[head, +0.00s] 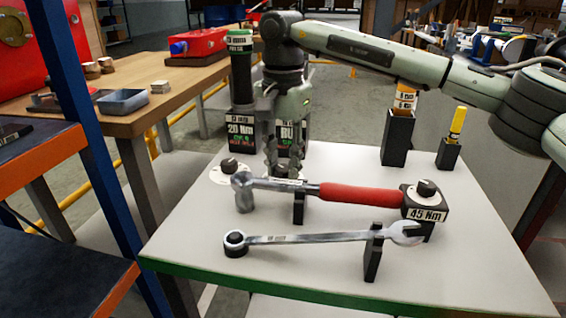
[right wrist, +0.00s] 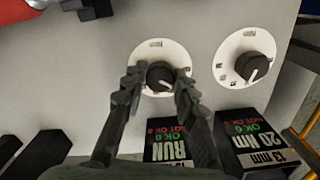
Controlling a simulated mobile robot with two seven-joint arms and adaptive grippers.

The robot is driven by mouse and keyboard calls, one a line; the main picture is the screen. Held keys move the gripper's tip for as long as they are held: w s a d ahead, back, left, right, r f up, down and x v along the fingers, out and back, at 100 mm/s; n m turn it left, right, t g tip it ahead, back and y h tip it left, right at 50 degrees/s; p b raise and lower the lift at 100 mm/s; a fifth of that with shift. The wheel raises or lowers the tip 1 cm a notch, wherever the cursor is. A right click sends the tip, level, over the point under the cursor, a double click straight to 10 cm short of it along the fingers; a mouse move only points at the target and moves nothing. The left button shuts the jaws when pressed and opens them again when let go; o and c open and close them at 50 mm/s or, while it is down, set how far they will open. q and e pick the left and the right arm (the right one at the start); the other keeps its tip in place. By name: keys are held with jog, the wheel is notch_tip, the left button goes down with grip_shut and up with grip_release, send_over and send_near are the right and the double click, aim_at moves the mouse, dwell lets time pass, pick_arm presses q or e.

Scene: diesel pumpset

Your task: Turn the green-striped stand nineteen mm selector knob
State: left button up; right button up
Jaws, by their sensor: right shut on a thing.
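My right gripper (head: 284,166) reaches down to the white stand top with a green front edge (head: 190,268). In the right wrist view its fingers (right wrist: 159,80) are shut on a black selector knob (right wrist: 160,72), one on each side. This knob sits on a round white dial (right wrist: 144,51), next to the block marked RUN (right wrist: 168,150). A second black knob (right wrist: 252,68) on a white dial is free beside it; it also shows in the head view (head: 229,165). The size lettering by the held knob is too small to read. My left gripper is not in view.
A red-handled torque wrench (head: 360,194) lies on supports just in front of the gripper, with a combination spanner (head: 320,237) nearer. Upright blocks, one marked 20 Nm (head: 240,130), stand behind. The stand's right front is clear.

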grip_shut()
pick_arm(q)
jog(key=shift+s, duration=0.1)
pick_arm(e)
jog(key=m, duration=0.3)
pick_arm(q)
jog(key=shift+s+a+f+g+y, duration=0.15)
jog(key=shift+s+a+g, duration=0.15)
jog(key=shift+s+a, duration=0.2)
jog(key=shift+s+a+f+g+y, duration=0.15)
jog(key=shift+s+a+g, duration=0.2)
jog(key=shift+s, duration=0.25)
pick_arm(e)
jog(key=shift+m, duration=1.8)
jog(key=shift+r, duration=0.1)
jog(key=o, duration=1)
grip_release()
